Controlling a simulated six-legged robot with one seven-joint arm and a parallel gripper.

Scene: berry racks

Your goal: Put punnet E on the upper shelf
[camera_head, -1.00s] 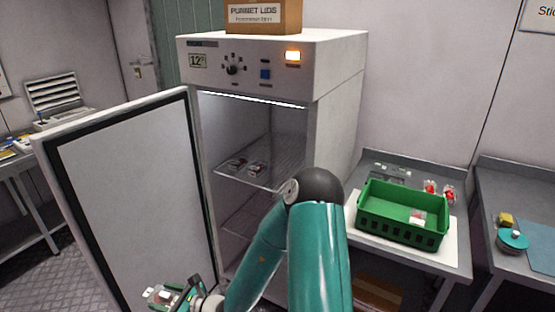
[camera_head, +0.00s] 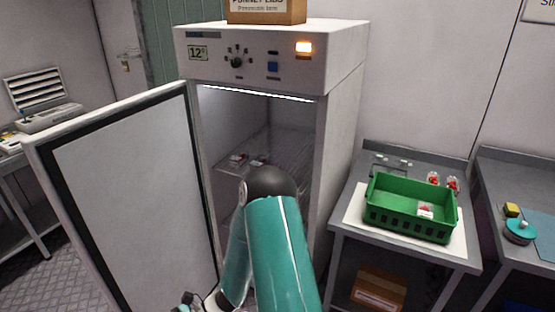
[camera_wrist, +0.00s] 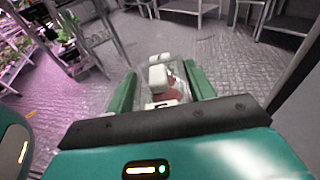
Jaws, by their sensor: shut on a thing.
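My gripper (camera_wrist: 162,84) is shut on a clear punnet (camera_wrist: 176,77) with a white block-like part on it and something reddish inside. I cannot read its letter. In the head view only part of my gripper shows at the bottom edge, and the held punnet is out of that picture. The cabinet (camera_head: 340,130) stands open. My arm hides the lower part of the cabinet's inside.
The open cabinet door (camera_head: 130,190) stands to the left, close to my gripper. A green crate (camera_head: 410,222) with a punnet (camera_head: 425,210) inside sits on the right-hand table (camera_head: 455,264). Two red-filled punnets (camera_head: 443,182) stand behind it. The upper shelf has room right of its punnets.

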